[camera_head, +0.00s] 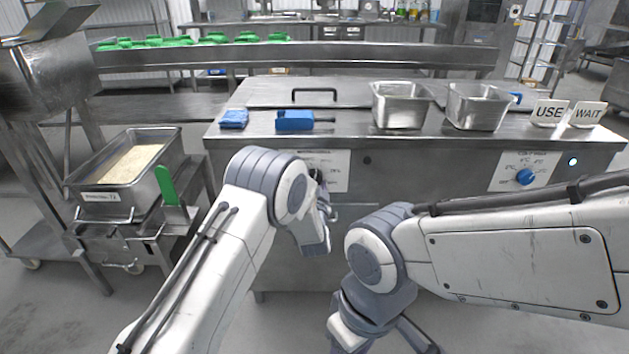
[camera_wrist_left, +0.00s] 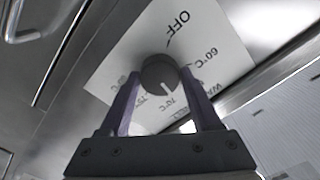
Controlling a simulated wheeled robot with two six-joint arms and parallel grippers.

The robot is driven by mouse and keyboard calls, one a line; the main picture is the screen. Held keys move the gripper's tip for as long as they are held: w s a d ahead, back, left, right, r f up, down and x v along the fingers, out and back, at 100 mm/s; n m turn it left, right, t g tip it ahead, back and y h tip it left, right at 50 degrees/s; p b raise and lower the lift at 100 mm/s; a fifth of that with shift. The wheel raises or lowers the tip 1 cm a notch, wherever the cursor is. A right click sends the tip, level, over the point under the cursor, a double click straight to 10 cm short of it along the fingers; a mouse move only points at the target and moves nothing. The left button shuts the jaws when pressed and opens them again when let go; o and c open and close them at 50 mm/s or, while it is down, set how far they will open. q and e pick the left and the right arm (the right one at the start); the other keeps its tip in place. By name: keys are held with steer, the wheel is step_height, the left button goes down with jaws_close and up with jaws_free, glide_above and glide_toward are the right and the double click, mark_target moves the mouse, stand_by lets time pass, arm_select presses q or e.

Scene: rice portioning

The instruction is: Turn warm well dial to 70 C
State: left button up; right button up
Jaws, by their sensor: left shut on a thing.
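The warm well dial is a dark round knob (camera_wrist_left: 158,72) on a white label plate (camera_wrist_left: 120,58) with OFF, 60°C, 70°C and a partly hidden 75 mark. Its white pointer line points down and slightly right, close to the 70°C mark. In the head view the same plate (camera_head: 335,172) is on the counter front, and my left arm partly hides the dial. My left gripper (camera_wrist_left: 160,82) is shut on the dial, one finger on each side. My right gripper (camera_head: 385,335) hangs low in front of the counter, away from the dial; its fingers are unclear.
A second panel with a blue dial (camera_head: 525,177) is at the right. Two steel pans (camera_head: 400,105) (camera_head: 478,106), a blue cloth (camera_head: 233,118), a blue tool (camera_head: 300,121) and USE and WAIT signs (camera_head: 550,112) stand on top. A rice pan (camera_head: 172,150) is on the left cart.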

arm_select(q)
steer(key=shift+a+f+m+p, duration=0.15)
steer(key=shift+m+p, duration=0.25)
steer(key=shift+m, duration=1.5)
steer(key=o, duration=1.4)
steer(key=shift+c, duration=0.2)
steer(key=shift+s, duration=0.15)
steer(key=s, duration=1)
steer(key=shift+s+p, duration=0.15)
steer(key=shift+p, duration=0.25)
